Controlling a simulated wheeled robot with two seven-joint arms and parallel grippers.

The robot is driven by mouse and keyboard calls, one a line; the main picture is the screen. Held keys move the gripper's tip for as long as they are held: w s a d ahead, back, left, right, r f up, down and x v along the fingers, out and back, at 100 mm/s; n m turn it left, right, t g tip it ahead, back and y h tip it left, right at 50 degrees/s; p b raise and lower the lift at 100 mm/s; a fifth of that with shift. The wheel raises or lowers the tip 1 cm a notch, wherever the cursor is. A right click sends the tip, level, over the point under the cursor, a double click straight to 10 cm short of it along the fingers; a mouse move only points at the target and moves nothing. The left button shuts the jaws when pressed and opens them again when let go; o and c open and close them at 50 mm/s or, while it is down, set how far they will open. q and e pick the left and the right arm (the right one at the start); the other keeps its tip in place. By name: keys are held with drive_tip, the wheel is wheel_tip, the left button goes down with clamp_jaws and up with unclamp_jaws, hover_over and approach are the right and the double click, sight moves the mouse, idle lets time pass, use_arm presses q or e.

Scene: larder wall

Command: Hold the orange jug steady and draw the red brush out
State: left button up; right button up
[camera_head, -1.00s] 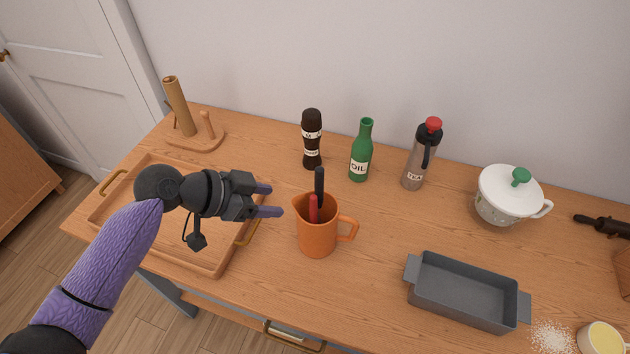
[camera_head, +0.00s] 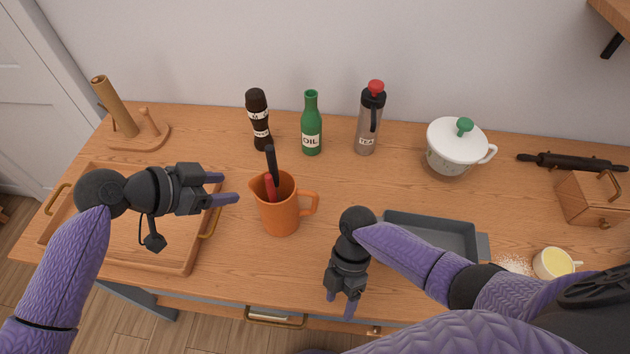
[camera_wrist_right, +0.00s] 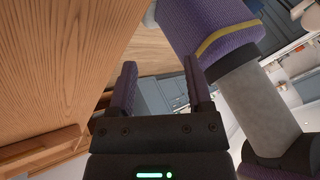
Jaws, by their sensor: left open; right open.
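The orange jug (camera_head: 281,212) stands upright on the wooden counter in the head view, its handle to the right. The red brush (camera_head: 269,187) leans in the jug with only its red handle showing; its lower part is hidden inside. A black-handled utensil (camera_head: 271,160) stands in the jug beside it. My left gripper (camera_head: 229,188) is open and empty, just left of the jug with its fingers pointing at it, apart from it. My right gripper (camera_head: 341,305) is open and empty near the counter's front edge, right of the jug. Its fingers also show in the right wrist view (camera_wrist_right: 161,90).
A wooden tray (camera_head: 183,268) lies under my left gripper. A grey baking dish (camera_head: 432,222) is partly hidden behind my right arm. A dark grinder (camera_head: 258,120), green oil bottle (camera_head: 311,125) and tea flask (camera_head: 369,120) stand behind the jug. A white lidded pot (camera_head: 455,148) stands farther right.

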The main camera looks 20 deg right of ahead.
sight(315, 192)
drive_tip(key=d+r+n+h, duration=0.1)
drive_tip(key=d, duration=0.1)
drive_tip(key=w+d+r+n, duration=0.1)
drive_tip(key=d+n, duration=0.1)
drive_tip(key=w+d+r+n+h, duration=0.1)
drive_tip(key=d+n, duration=0.1)
drive_tip(key=shift+h, duration=0.3)
drive_tip(key=w+a+r+m+t, duration=0.1)
drive_tip(key=w+r+m+t, duration=0.1)
drive_tip(key=w, duration=0.4)
drive_tip(key=w+a+r+m+t, duration=0.1)
drive_tip(key=w+r+m+t, duration=0.1)
drive_tip(key=w+r+m, duration=0.3)
drive_tip(key=w+a+r+m+t+h, duration=0.1)
drive_tip(key=w+a+r+m+t, duration=0.1)
drive_tip(key=w, duration=0.5)
wheel_tip(315, 192, up, 2)
drive_tip(key=shift+a+m, duration=0.1)
drive_tip(key=shift+m, duration=0.6)
wheel_tip(315, 192, down, 9)
drive_tip(key=shift+w+f, duration=0.1)
drive_tip(key=shift+f, duration=0.25)
clamp_jaws()
